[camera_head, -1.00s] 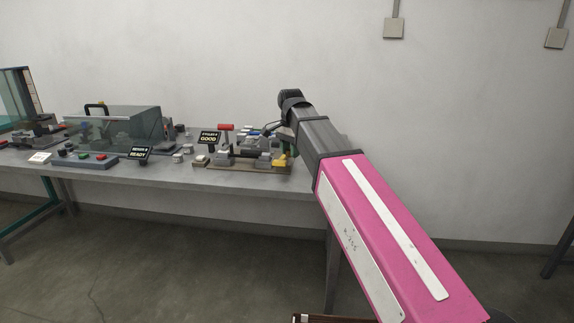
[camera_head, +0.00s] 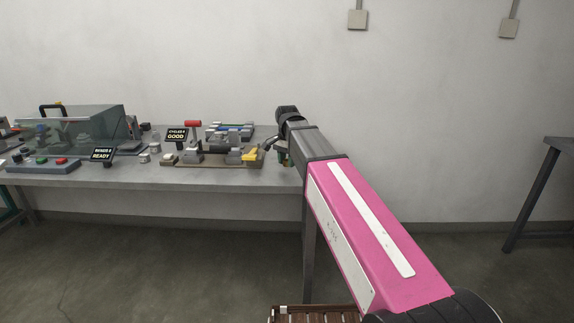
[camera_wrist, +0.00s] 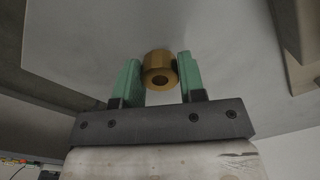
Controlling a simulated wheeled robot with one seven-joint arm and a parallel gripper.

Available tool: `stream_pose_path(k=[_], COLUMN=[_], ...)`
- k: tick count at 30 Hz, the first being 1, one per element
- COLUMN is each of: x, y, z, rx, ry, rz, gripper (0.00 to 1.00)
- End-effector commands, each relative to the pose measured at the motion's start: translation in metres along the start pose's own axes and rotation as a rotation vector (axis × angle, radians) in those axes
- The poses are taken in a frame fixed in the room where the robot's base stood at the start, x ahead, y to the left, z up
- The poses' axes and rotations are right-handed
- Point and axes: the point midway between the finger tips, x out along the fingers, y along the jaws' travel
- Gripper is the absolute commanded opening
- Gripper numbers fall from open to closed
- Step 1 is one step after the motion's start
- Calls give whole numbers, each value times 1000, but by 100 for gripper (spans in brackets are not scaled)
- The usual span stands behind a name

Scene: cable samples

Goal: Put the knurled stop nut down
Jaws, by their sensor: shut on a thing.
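The knurled stop nut (camera_wrist: 159,60) is a brass-coloured ring with a dark hole, seen in the wrist view between the two green fingers. My gripper (camera_wrist: 160,72) is shut on it. In the head view my gripper (camera_head: 284,157) is small and partly hidden behind my arm, by the right end of the grey bench (camera_head: 150,182). The nut cannot be made out in the head view. I cannot tell how high the nut is above any surface.
A fixture with a yellow part (camera_head: 251,155) stands on the bench left of my gripper. A sign reading GOOD (camera_head: 176,135) and a clear-covered machine (camera_head: 75,130) stand farther left. A brown slatted surface (camera_head: 312,314) is at the bottom. Another table (camera_head: 556,150) is at right.

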Motion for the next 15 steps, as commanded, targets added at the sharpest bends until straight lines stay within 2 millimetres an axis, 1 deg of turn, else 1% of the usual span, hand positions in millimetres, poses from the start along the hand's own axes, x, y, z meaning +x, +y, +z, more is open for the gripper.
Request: stream_pose_path(k=[1, 4, 15], x=[8, 16, 19], y=[0, 0, 0], z=[0, 0, 0], rx=[0, 0, 0], ry=[0, 0, 0], rz=[1, 0, 0], gripper=[4, 4, 4])
